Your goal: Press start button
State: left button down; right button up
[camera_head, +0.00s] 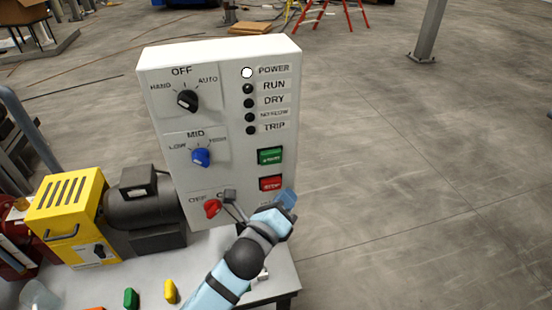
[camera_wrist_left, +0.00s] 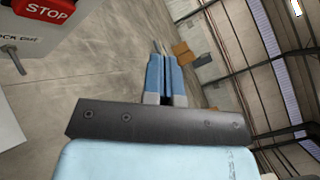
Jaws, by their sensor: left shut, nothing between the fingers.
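The white control panel (camera_head: 225,170) stands upright on a table. The green start button (camera_head: 270,156) is at its right side, under a column of lamps. The red STOP button (camera_head: 272,184) sits just below it and also shows at the top left of the left wrist view (camera_wrist_left: 45,11). My left gripper (camera_head: 287,198) is at the panel's lower right corner, below the STOP button. In the left wrist view its blue fingers (camera_wrist_left: 165,74) are together with nothing between them and point past the panel toward open floor. The green button is outside the wrist view. My right gripper is not in view.
A black knob (camera_head: 187,100), a blue knob (camera_head: 201,157) and a red knob (camera_head: 212,207) stick out of the panel. The POWER lamp (camera_head: 247,72) is white; the other lamps are dark. A motor (camera_head: 145,200) and yellow box (camera_head: 68,215) stand left. Floor at right is clear.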

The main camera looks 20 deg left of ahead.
aim_at(279, 159)
pick_arm(q)
jog(key=shift+a, duration=0.1)
jog(key=w+a, duration=0.4)
jog(key=w, duration=0.3)
jog(key=shift+w+a, duration=0.15)
jog(key=shift+a, duration=0.25)
dwell(2.0)
jog(key=shift+w+a+p, duration=0.25)
jog(key=shift+w+p, duration=0.05)
jog(key=shift+w, duration=0.05)
jog(key=shift+w+a, duration=0.35)
jog(key=shift+w, duration=0.15)
dwell(1.0)
jog(key=shift+s, duration=0.1)
jog(key=shift+s+d, duration=0.6)
jog(key=shift+s, duration=0.2)
